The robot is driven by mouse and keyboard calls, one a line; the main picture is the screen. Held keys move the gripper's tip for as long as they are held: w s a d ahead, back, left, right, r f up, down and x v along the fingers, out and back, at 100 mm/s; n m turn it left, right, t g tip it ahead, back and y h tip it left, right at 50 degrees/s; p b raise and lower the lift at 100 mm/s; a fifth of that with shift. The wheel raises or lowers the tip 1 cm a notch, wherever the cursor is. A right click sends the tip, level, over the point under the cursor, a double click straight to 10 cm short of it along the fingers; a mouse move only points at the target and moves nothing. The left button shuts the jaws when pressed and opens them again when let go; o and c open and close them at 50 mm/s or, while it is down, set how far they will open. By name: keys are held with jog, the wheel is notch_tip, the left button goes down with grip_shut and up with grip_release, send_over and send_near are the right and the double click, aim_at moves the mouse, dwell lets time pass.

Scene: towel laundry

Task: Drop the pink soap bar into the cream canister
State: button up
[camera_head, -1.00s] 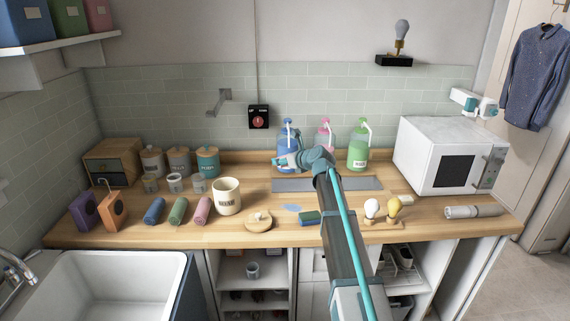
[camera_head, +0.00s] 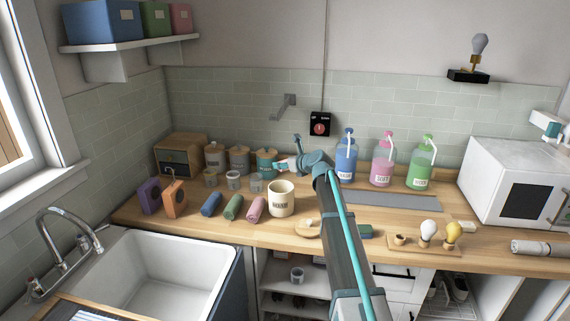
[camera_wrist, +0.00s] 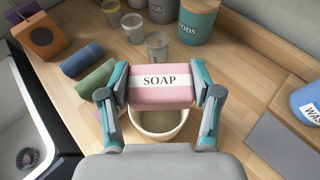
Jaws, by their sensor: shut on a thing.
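My gripper (camera_wrist: 160,92) is shut on the pink soap bar (camera_wrist: 160,88), with one finger on each end of it. The bar has a white band reading SOAP. The cream canister (camera_wrist: 160,133) is open, upright and below the bar in the wrist view; the bar hides the far part of its mouth. In the head view the cream canister (camera_head: 281,205) stands on the wooden counter, and my gripper (camera_head: 284,165) shows above and behind it in the picture. The bar cannot be made out clearly there.
Rolled towels (camera_head: 232,207) lie left of the canister, and a round wooden lid (camera_head: 307,229) lies to its right. Small cups (camera_head: 233,180) and lidded canisters (camera_head: 239,160) stand behind. Pump bottles (camera_head: 383,165) and a grey mat (camera_head: 392,203) are to the right.

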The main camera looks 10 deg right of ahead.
notch_tip(320, 180, down, 4)
jog(key=b, duration=0.3)
jog(key=shift+f, duration=0.2)
jog(key=o, duration=1.2)
jog(key=shift+o, duration=0.2)
jog(key=v, duration=1.2)
